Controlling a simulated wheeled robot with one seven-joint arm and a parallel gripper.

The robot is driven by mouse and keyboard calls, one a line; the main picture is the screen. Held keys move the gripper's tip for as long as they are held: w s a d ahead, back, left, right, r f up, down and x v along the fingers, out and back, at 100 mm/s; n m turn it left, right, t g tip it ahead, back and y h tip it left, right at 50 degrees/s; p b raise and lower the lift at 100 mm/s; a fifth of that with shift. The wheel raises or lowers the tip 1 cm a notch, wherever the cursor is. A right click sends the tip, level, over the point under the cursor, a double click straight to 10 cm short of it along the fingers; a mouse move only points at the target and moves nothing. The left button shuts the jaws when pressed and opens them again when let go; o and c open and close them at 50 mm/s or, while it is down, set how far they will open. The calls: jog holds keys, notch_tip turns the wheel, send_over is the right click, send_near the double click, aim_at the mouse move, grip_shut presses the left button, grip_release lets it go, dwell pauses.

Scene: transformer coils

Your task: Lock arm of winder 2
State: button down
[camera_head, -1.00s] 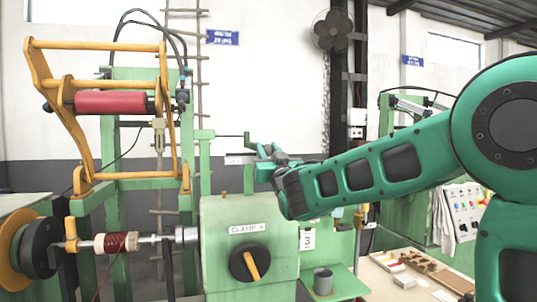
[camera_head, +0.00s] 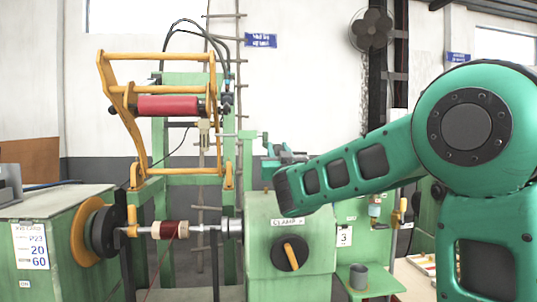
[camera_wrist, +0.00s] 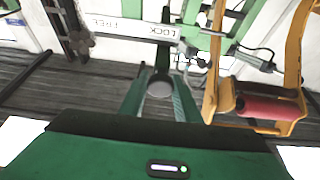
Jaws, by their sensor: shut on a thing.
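The winder's yellow swing arm (camera_head: 158,55) stands raised, with a red roller (camera_head: 168,105) across it. Both also show at the right of the wrist view, the arm (camera_wrist: 217,70) beside the roller (camera_wrist: 268,108). A white plate reading LOCK and FREE (camera_wrist: 130,27) appears upside down in the wrist view, just beyond my fingers. My gripper (camera_head: 277,160) is by the green post on top of the winder's box, right of the swing arm. In the wrist view my gripper (camera_wrist: 162,72) is shut on a small dark part, probably the lock lever; its outline is unclear.
Below is the green box with a CLAMP knob (camera_head: 291,252). A copper-wound coil (camera_head: 171,230) sits on the shaft to its left. A tag with a 3 (camera_head: 344,236) and a grey cup (camera_head: 358,277) are at right. A green cabinet (camera_head: 60,245) stands at left.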

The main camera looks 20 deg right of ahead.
jog(key=shift+a, duration=0.4)
jog(key=shift+f, duration=0.1)
jog(key=c, duration=1.4)
grip_release()
jog(key=shift+a, duration=0.2)
jog(key=shift+o, duration=0.2)
jog(key=shift+d, duration=0.1)
jog(key=shift+s, duration=0.25)
jog(key=v, duration=1)
jog(key=shift+f, duration=0.15)
